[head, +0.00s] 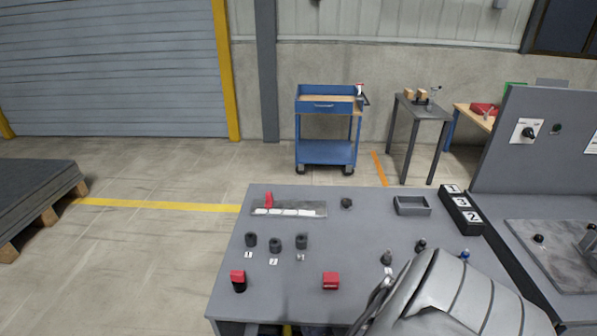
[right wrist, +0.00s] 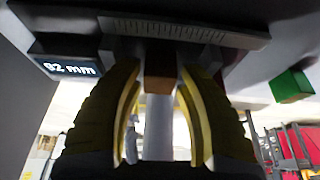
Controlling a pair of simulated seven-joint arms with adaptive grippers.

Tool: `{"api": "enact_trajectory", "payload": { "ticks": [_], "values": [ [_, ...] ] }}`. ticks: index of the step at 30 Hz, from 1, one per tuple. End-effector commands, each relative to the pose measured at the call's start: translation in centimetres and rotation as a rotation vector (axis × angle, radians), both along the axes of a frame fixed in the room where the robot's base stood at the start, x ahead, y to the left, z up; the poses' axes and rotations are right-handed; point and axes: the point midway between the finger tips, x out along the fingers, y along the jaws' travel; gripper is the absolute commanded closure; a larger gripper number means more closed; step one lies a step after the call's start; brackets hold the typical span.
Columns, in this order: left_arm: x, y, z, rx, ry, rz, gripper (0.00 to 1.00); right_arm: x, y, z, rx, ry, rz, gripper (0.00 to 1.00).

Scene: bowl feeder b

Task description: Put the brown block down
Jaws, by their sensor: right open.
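In the right wrist view a brown block (right wrist: 158,75) shows between the two yellow-lined fingers of my right gripper (right wrist: 157,88). The fingers stand open at either side of the block, under a grey bar with ruler marks (right wrist: 185,30). I cannot tell whether a finger touches the block or what it rests on. In the head view my silver right arm comes in at the bottom right and hides most of its gripper and the block. My left gripper is in neither view.
A display reading 92 mm (right wrist: 68,68) and a green block (right wrist: 290,86) flank the gripper. The grey table (head: 340,240) holds a shallow tray (head: 411,206), a numbered black rack (head: 462,211), a red block (head: 331,281) and several dark cylinders. The table's middle is mostly clear.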

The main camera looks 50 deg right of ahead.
Motion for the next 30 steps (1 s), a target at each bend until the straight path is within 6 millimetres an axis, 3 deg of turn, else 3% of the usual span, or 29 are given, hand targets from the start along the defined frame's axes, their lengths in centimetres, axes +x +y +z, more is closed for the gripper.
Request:
{"api": "enact_trajectory", "payload": {
  "ticks": [15, 30],
  "values": [
    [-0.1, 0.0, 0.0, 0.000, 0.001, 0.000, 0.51, 1.5, -1.8, 5.5, 0.000, -0.003, 0.000, 0.63],
    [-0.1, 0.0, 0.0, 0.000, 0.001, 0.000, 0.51, 1.6, -2.2, 6.5, 0.000, -0.001, 0.000, 0.63]
  ]
}}
